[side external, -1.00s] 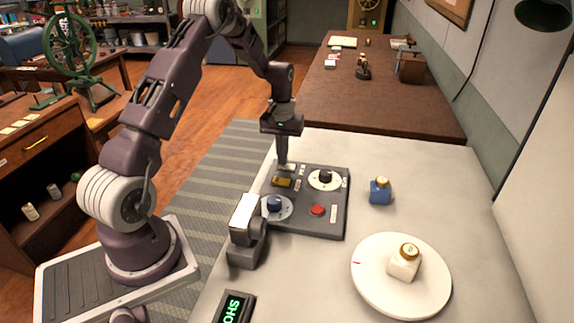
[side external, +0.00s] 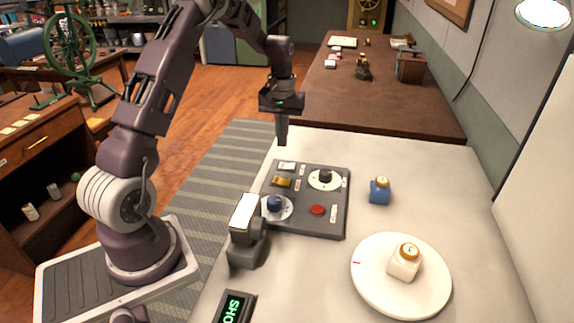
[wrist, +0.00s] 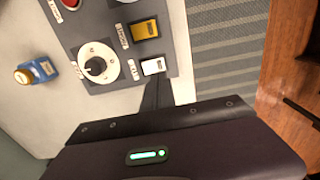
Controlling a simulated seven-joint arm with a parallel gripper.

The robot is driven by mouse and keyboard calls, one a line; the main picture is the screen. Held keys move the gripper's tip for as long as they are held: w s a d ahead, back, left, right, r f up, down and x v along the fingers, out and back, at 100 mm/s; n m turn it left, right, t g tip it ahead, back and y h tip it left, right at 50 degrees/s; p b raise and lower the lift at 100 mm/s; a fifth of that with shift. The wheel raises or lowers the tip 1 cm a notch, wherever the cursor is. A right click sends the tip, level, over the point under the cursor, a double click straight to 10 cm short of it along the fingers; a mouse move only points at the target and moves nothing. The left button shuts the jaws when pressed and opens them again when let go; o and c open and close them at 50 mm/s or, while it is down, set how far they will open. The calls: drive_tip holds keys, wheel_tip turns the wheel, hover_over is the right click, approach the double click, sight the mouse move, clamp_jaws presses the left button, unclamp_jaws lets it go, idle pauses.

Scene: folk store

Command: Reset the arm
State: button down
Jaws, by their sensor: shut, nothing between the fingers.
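My gripper (side external: 282,142) is shut and empty, hanging above the far edge of the grey control panel (side external: 333,212). The panel has a white rocker switch (side external: 286,166), a yellow rocker switch (side external: 282,182), a black knob on a white dial (side external: 325,177), a blue knob (side external: 274,203) and a red button (side external: 317,210). In the wrist view my closed fingers (wrist: 157,88) show just below the white switch (wrist: 153,66), apart from the panel in the side view. The hanging lamp (side external: 543,12) at the top right is lit.
A blue bottle (side external: 380,191) stands right of the panel. A white round plate (side external: 362,285) holds a cream bottle (side external: 404,262). A grey device with a pale screen (side external: 243,215) stands at the panel's near left. A green-lettered display (side external: 233,307) is in front.

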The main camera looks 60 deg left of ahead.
drive_tip(key=shift+r, duration=0.25)
drive_tip(key=s+d+r+m+t, duration=0.1)
drive_tip(key=s+d+r+m, duration=0.1)
drive_tip(key=s+d+r, duration=0.4)
drive_tip(key=s+d+r+m+t, duration=0.1)
drive_tip(key=d+r+m+t, duration=0.1)
drive_tip(key=d+r, duration=0.7)
drive_tip(key=s+d+m+t, duration=0.1)
drive_tip(key=s+d, duration=0.2)
drive_tip(key=s, duration=0.3)
drive_tip(key=s+d+r+m, duration=0.1)
drive_tip(key=s+d+m, duration=0.1)
drive_tip(key=s, duration=0.4)
drive_tip(key=s+d+m+t, duration=0.1)
drive_tip(key=s+d+m, duration=0.1)
drive_tip(key=s+d, duration=0.2)
drive_tip(key=s, duration=0.2)
drive_tip(key=shift+s+d+r+t, duration=0.3)
drive_tip(key=shift+s+d, duration=0.1)
